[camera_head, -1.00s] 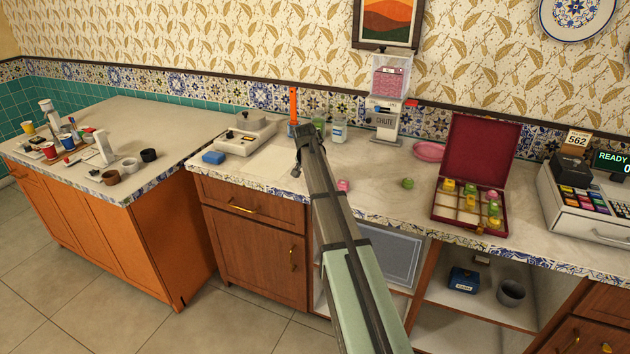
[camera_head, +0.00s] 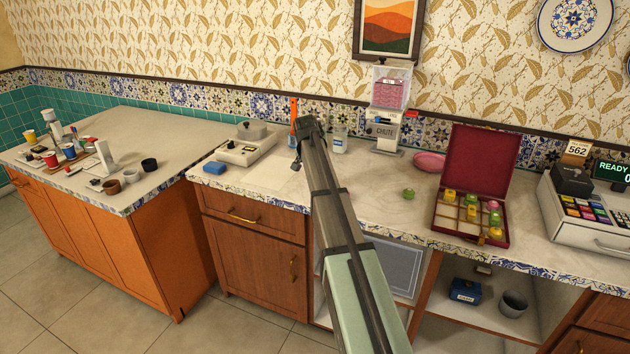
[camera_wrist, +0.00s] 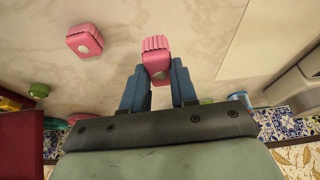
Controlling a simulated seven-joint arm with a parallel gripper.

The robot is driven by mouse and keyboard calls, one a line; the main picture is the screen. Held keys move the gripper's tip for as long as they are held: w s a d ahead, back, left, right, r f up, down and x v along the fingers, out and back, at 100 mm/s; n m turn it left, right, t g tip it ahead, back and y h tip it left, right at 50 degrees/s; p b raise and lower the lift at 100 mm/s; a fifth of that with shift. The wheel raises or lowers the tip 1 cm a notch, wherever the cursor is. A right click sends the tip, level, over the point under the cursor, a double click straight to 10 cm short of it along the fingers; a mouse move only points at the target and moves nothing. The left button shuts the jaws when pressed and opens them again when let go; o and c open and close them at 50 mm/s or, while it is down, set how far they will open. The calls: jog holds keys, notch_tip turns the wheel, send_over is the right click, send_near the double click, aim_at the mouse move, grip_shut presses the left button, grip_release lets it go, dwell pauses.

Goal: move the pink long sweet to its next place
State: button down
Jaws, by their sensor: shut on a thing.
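My gripper (camera_wrist: 158,84) is shut on a pink long sweet (camera_wrist: 156,62), a ridged block held between the two blue-grey fingers in the wrist view. A second pink ridged sweet (camera_wrist: 85,41) lies apart on the counter, to the left in that view. I cannot tell whether the held sweet touches the counter. In the head view my arm hides both pink sweets. The open dark red box (camera_head: 483,160) stands at the right of the counter, its compartments partly filled with yellow, green and pink sweets.
A green sweet (camera_head: 408,194) lies on the counter left of the box. A pink plate (camera_head: 430,162) is behind it, and a chute dispenser (camera_head: 388,130) stands at the back. A scale-like device (camera_head: 245,150) and blue block (camera_head: 214,168) are at left. The cash register (camera_head: 590,208) is at far right.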

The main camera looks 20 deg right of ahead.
jog(key=shift+d+r, duration=0.1)
jog(key=shift+r, duration=1.85)
jog(key=s+d+m, duration=0.1)
jog(key=s+d, duration=0.3)
jog(key=d, duration=0.5)
jog(key=s+d+m+g, duration=0.15)
jog(key=s+d, duration=0.25)
jog(key=d, duration=0.4)
jog(key=s+d+m, duration=0.1)
jog(key=s+d, duration=0.3)
jog(key=d, duration=0.5)
jog(key=s+d+n+t, duration=0.1)
jog(key=s+d+n, duration=0.2)
jog(key=s+d, duration=0.8)
jog(key=shift+s+d+r, duration=0.15)
jog(key=shift+s+r, duration=0.1)
jog(key=shift+s, duration=1.7)
jog(key=shift+f, duration=4.95)
